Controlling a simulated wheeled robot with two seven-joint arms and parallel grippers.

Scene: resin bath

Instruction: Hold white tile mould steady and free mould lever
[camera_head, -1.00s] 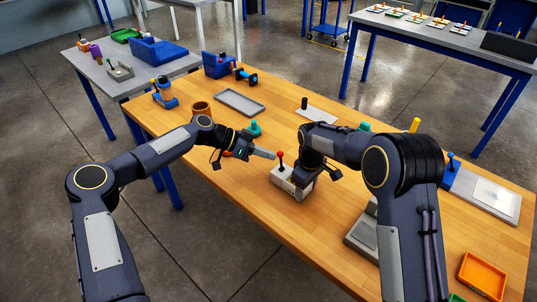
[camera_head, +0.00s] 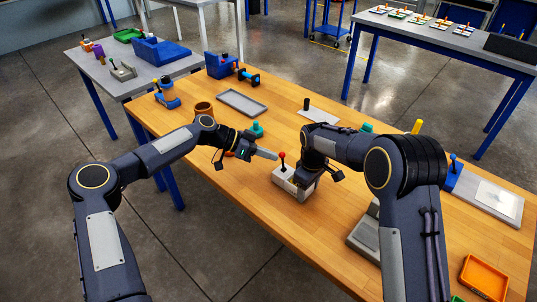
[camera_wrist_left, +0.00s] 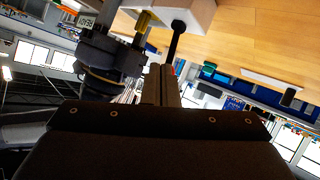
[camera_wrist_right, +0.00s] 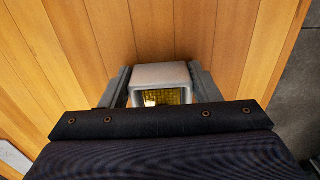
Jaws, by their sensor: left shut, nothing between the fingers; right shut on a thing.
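In the left wrist view the lever (camera_wrist_left: 178,38) runs from the mould (camera_wrist_left: 201,14) to behind the closed fingertips (camera_wrist_left: 161,72). My right gripper (camera_wrist_right: 161,72) is shut on the mould (camera_wrist_right: 160,71), one finger on each side; a yellow gridded inside shows. In the head view my right wrist partly hides the mould.
A grey tray (camera_head: 241,103), a brown cup (camera_head: 204,109) and a teal object (camera_head: 257,129) lie beyond my left arm. A grey block-like fixture (camera_head: 364,235) stands near my right arm. An orange tray (camera_head: 484,277) is at the lower right.

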